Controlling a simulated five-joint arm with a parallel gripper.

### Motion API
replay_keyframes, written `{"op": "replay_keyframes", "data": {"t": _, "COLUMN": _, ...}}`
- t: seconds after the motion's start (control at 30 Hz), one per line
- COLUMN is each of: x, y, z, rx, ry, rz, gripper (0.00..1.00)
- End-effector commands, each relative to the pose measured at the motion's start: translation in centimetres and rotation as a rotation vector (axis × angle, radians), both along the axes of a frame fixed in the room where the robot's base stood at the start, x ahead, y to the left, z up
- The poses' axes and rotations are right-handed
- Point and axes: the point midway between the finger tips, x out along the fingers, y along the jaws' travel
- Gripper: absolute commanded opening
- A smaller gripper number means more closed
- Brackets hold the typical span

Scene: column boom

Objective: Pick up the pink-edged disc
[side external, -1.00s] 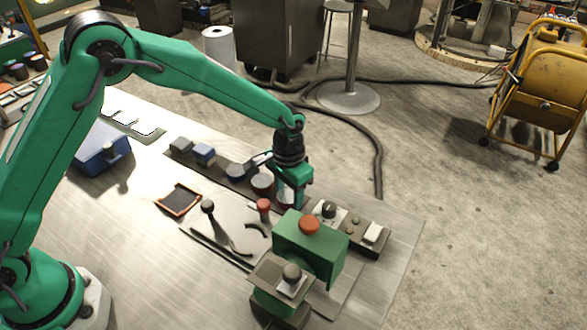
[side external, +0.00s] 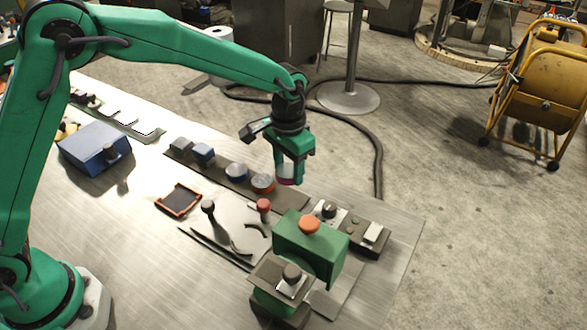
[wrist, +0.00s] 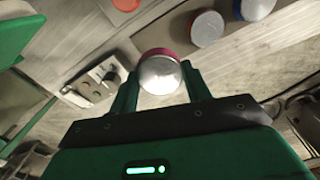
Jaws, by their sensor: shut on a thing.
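The pink-edged disc (wrist: 160,74) has a shiny silver face and a pink rim. In the wrist view it sits between the two fingers of my gripper (wrist: 159,82), which is shut on it. In the side view the disc (side external: 287,181) shows low between the fingers of my gripper (side external: 289,172), its pink edge at the bottom. My gripper holds it above the table, near the right end of the dark strip. An orange-edged disc (side external: 263,183) and a blue-edged disc (side external: 237,171) lie on the strip to the left.
The dark strip (side external: 290,197) also bears two small blocks (side external: 203,152). A green machine (side external: 310,243) with an orange knob stands at the front, with a control panel (side external: 374,236) to its right. A blue box (side external: 93,147) and an orange-rimmed tray (side external: 179,200) lie left.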

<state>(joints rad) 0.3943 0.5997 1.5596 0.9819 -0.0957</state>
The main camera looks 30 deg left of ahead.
Motion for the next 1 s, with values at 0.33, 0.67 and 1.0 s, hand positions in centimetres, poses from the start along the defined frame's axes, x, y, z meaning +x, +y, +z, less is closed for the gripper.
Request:
{"op": "replay_keyframes", "data": {"t": 0.33, "x": 0.1, "y": 0.0, "z": 2.1, "rx": -0.001, "ry": -0.002, "rz": 0.000, "gripper": 0.12}}
{"op": "replay_keyframes", "data": {"t": 0.67, "x": 0.0, "y": 0.0, "z": 2.0, "rx": -0.001, "ry": -0.002, "rz": 0.000, "gripper": 0.12}}
{"op": "replay_keyframes", "data": {"t": 1.0, "x": -0.6, "y": -0.1, "z": 2.2, "rx": 0.000, "ry": -0.001, "rz": 0.020, "gripper": 0.12}}
